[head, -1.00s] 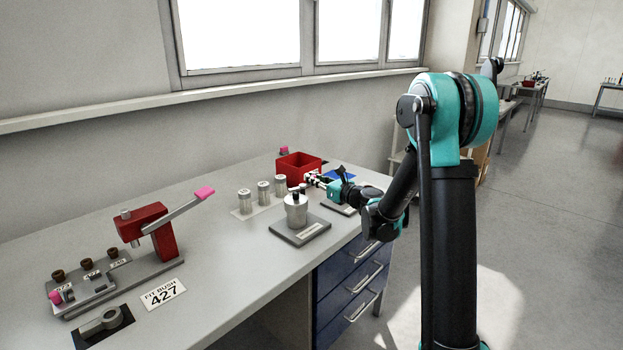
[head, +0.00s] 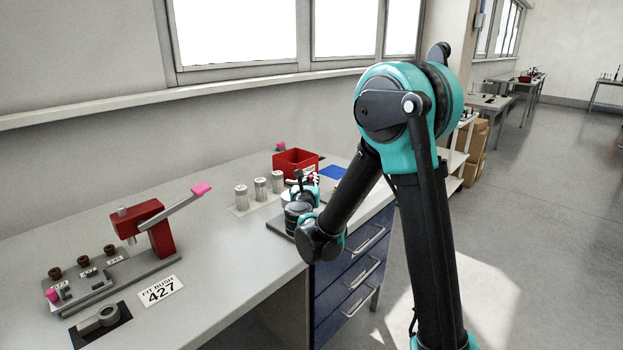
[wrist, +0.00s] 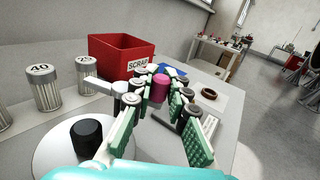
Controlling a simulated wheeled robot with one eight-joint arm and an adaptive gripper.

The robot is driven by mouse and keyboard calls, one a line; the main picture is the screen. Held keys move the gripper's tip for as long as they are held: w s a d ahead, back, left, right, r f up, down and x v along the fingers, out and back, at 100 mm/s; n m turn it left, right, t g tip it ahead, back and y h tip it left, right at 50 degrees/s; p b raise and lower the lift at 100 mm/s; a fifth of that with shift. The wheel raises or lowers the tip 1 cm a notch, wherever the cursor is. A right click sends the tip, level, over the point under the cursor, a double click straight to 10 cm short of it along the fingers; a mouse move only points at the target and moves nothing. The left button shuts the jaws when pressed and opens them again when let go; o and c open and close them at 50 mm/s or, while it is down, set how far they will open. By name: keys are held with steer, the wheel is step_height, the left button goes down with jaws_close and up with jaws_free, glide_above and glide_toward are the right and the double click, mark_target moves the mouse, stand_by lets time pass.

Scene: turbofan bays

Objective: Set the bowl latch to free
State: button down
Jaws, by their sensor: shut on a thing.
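My gripper (wrist: 160,84) is shut on a pink grip (wrist: 160,90), which shows between its green-padded fingers in the wrist view and appears to be the bowl latch's grip. The rest of the latch is hidden by the fingers, so its setting cannot be read. The pale round bowl (wrist: 52,158) with a black knob (wrist: 86,132) is at the lower left of the wrist view, beside the left finger. In the head view my gripper (head: 310,180) is small above the bowl's grey base plate (head: 277,228), and my arm covers most of the bowl.
A red scrap bin (head: 294,160) stands behind my gripper, with a blue patch (head: 333,172) to its right. Several numbered metal canisters (head: 260,188) stand left of the bin. A red lever press (head: 150,225) is on the bench's left. The bench middle (head: 215,240) is clear.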

steer(key=shift+s+a+m+h, duration=0.1)
steer(key=shift+s+m+h, duration=0.1)
steer(key=shift+m+h, duration=0.45)
steer(key=shift+s+a+m+h, duration=0.15)
steer(key=shift+m+h, duration=0.2)
steer(key=shift+h, duration=0.5)
steer(key=shift+d+g, duration=0.1)
steer(key=shift+g, duration=0.2)
steer(key=c, duration=1.5)
jaws_free()
steer(key=shift+o, duration=0.2)
steer(key=v, duration=1.2)
steer(key=shift+f, duration=0.1)
